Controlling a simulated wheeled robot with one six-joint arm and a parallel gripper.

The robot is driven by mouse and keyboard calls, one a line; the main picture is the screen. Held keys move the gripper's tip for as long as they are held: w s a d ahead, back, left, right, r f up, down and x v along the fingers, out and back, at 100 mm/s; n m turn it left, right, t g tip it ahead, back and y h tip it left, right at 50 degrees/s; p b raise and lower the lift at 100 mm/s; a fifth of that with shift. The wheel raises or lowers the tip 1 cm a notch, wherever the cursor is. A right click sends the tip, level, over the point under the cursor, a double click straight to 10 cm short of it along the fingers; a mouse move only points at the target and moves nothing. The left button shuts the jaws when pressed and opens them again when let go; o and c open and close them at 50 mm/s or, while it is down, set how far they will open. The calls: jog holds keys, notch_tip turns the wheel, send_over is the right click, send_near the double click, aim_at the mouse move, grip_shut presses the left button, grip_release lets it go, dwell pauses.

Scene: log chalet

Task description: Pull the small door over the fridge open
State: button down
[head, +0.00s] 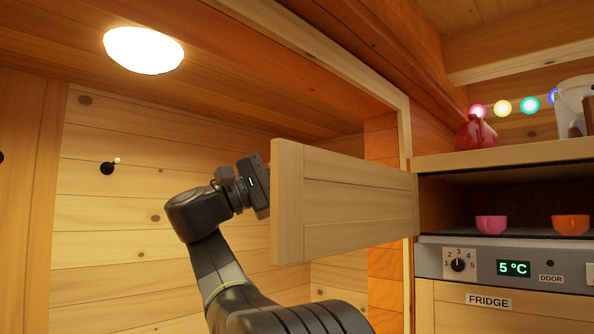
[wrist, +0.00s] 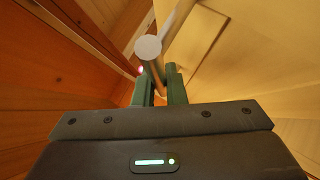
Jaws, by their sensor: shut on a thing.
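The small door (head: 345,190) over the fridge is a pale wood panel. In the head view it stands wide open, swung out to the left from the left side of the compartment (head: 510,193). My gripper (head: 258,185) is at the door's free left end, its fingers hidden behind the panel. In the wrist view, the green fingers of my gripper (wrist: 160,82) are shut on the round bar handle (wrist: 148,48). The pale door face (wrist: 245,60) fills the upper right there.
A pink cup (head: 491,224) and an orange cup (head: 570,224) stand in the open compartment. Below are the fridge control panel (head: 500,264) and the fridge front (head: 510,312). A log wall is behind my arm.

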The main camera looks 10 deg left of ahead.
jog(key=c, duration=1.5)
grip_release()
jog(key=shift+w, duration=0.1)
jog(key=b+v, duration=0.2)
jog(key=v, duration=1.2)
jog(key=shift+d+f, duration=0.1)
jog(key=shift+d, duration=0.05)
